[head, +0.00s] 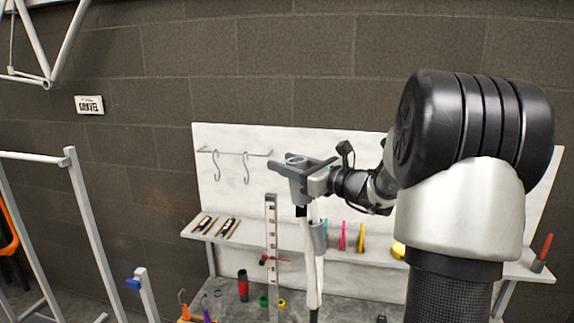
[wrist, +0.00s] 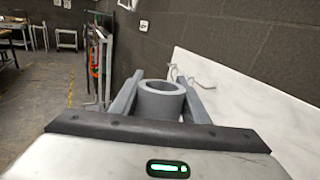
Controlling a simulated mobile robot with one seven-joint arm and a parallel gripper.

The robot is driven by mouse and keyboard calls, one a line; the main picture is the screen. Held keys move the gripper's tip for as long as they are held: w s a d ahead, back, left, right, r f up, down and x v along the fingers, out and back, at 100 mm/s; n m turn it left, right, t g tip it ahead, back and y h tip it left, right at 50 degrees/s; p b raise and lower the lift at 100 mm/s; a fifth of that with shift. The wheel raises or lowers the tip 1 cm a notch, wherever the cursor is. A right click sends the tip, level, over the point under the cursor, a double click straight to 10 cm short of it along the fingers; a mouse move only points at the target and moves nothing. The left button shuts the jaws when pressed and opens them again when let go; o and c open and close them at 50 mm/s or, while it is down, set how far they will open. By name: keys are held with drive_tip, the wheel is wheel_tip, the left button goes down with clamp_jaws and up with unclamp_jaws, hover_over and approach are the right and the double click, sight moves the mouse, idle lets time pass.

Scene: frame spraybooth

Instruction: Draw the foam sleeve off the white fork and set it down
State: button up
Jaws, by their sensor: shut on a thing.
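My gripper (head: 300,170) is shut on a grey foam sleeve (head: 296,158), an upright hollow tube whose open top shows between the fingers. In the wrist view the sleeve (wrist: 162,88) stands between both fingers, its round opening facing up. The white fork (head: 309,268) stands upright below my gripper, with two long narrow legs. The left leg has a black end just under the held sleeve. I cannot tell whether the sleeve's lower end is still around that leg. Another grey sleeve (head: 319,238) is around the right leg.
A white back panel (head: 232,160) with hooks stands behind. A shelf (head: 262,241) bears dark strips and coloured markers, close behind the fork. A perforated grey post (head: 271,220) stands left of the fork. A metal frame (head: 85,215) is at left.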

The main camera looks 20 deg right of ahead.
drive_tip(key=shift+r, duration=0.1)
drive_tip(key=shift+r, duration=1.95)
drive_tip(key=s+a+b, duration=0.2)
drive_tip(key=s+a, duration=0.2)
drive_tip(key=s, duration=0.2)
drive_tip(key=shift+s+a, duration=0.25)
drive_tip(key=shift+s, duration=0.1)
